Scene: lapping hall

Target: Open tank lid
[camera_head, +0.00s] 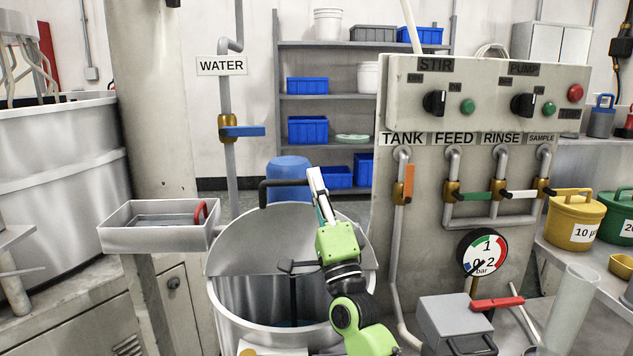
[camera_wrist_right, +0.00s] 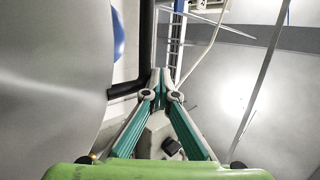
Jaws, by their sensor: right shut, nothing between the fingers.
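The steel tank (camera_head: 228,315) stands in the middle of the head view. A grey half-round lid plate (camera_head: 255,245) spans its back half; I cannot tell its exact tilt. The front half is open and shows the inside, with a dark shaft (camera_head: 294,293) in it. A black bar handle (camera_head: 283,183) shows above the plate's back edge, and also in the wrist view (camera_wrist_right: 124,90). My right gripper (camera_head: 313,174) is shut and empty, its tips beside the handle's right end; contact is unclear. Its fingers meet in the wrist view (camera_wrist_right: 161,80). My left gripper is out of view.
A steel tray (camera_head: 155,238) with a red handle stands left of the tank. The control panel (camera_head: 430,190) with pipes and valves stands close on the right. A water pipe (camera_head: 227,95) with a blue-handled valve rises behind. A blue drum (camera_head: 289,168) stands beyond.

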